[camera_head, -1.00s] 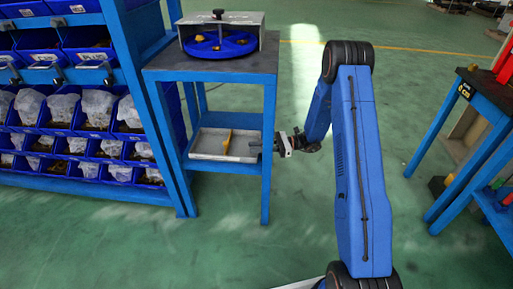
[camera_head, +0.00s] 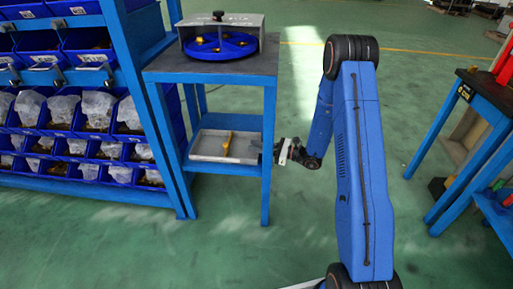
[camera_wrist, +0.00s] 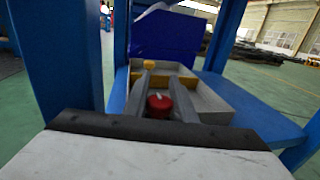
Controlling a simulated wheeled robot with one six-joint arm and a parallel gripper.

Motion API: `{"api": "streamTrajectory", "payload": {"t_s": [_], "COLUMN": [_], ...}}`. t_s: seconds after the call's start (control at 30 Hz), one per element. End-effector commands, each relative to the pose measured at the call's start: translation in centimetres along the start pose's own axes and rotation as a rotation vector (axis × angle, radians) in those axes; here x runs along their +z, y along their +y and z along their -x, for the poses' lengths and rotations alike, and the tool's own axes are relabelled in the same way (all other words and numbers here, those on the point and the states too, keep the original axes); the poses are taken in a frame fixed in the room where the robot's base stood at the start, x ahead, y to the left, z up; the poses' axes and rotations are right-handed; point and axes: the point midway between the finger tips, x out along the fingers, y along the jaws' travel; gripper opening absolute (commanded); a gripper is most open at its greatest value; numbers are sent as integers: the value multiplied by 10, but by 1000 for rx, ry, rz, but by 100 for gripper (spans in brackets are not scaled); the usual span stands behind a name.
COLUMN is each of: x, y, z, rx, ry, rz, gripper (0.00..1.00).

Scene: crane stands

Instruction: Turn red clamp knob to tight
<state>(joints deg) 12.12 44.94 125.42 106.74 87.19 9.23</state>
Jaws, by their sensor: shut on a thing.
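The red clamp knob (camera_wrist: 159,104) shows in the wrist view as a short round red knob with a small pale mark on top. My gripper (camera_wrist: 160,98) has its two grey fingers on either side of the knob and is shut on it. In the head view my gripper (camera_head: 278,152) is at the right front leg of the blue stand (camera_head: 268,185), level with its lower shelf. The knob cannot be made out in the head view. Its setting cannot be told.
A grey tray (camera_head: 199,147) with a yellow piece (camera_head: 228,142) is on the lower shelf. A blue round tray (camera_head: 232,52) sits on the stand's top. A bin rack (camera_head: 125,60) is at left, a blue table (camera_head: 478,100) at right.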

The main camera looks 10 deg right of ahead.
Motion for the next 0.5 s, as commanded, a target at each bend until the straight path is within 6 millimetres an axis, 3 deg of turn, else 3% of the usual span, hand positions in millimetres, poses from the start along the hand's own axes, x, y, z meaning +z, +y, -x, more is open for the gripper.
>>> {"api": "streamTrajectory", "payload": {"t_s": [0.5], "x": [0], "y": [-3], "z": [1], "rx": [-69], "ry": [0], "rz": [0], "gripper": [2]}}
